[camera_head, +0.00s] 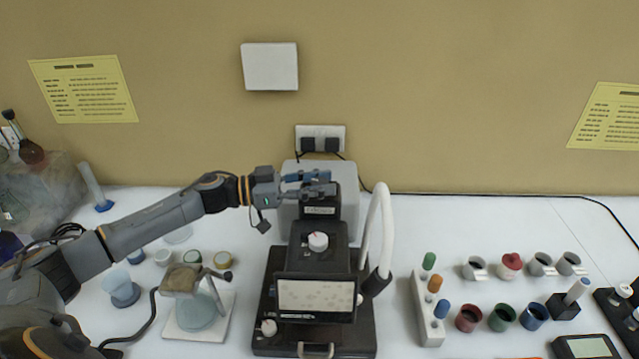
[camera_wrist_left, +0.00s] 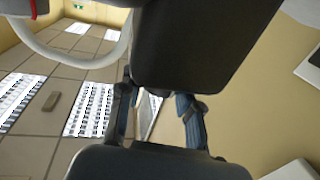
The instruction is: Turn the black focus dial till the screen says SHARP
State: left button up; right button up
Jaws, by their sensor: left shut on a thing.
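The black instrument (camera_head: 305,262) stands at the middle of the table. Its pale screen (camera_head: 316,296) shows blurry grey blotches, and I cannot read a word on it. My left gripper (camera_head: 330,184) reaches in from the left to the top of the instrument's column. It is shut on a black part there, which seems to be the black focus dial; the fingers hide most of it. In the left wrist view the two fingers (camera_wrist_left: 158,115) show between large dark shapes, and the dial is not clear. My right gripper is not in view.
A white knob with a red mark (camera_head: 318,241) sits on the instrument below the gripper. A white curved tube (camera_head: 381,225) rises on its right. A small stand with a flask (camera_head: 196,311) is at left. A vial rack (camera_head: 426,308) and several cups are at right.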

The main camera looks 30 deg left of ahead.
pick_arm(q)
jog(key=shift+w+m+g+h+b, duration=0.1)
jog(key=shift+m+g+h+b, duration=0.2)
jog(key=shift+m+g+h, duration=0.6)
jog(key=m+g+b, duration=0.1)
jog(key=g, duration=0.1)
jog(key=shift+f+m+g+h, duration=0.1)
jog(key=shift+m+g+h, duration=0.2)
jog(key=m+g+b, duration=0.2)
jog(key=g, duration=0.1)
jog(key=m+g+h+b, duration=0.1)
jog(key=m+g+b, duration=0.1)
jog(key=g+b, duration=0.1)
jog(key=shift+m+g+b, duration=1)
jog(key=shift+g+b, duration=0.3)
jog(key=shift+g, duration=0.5)
jog(key=o, duration=1.2)
